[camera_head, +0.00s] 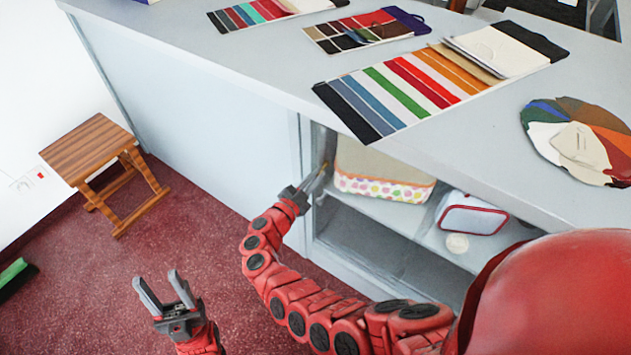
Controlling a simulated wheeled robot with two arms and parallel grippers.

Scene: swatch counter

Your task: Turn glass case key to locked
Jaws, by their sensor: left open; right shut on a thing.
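The glass case (345,247) is the shelved compartment in the front of the grey counter. Its glass is hard to make out. My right gripper (316,180) is at the upper left edge of the case's front, its jaws shut on the key. A small brassy bit of the key (323,167) shows at the fingertips. The lock and how far the key is turned are hidden or too small to tell. My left gripper (165,287) is open and empty over the red floor, lower left, well away from the case.
A dotted box (382,188) and a white-and-red case (472,216) sit on the shelf. Swatch cards (415,88) and a round swatch fan (572,143) lie on the counter top (270,65). A wooden stool (92,150) stands left on open floor.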

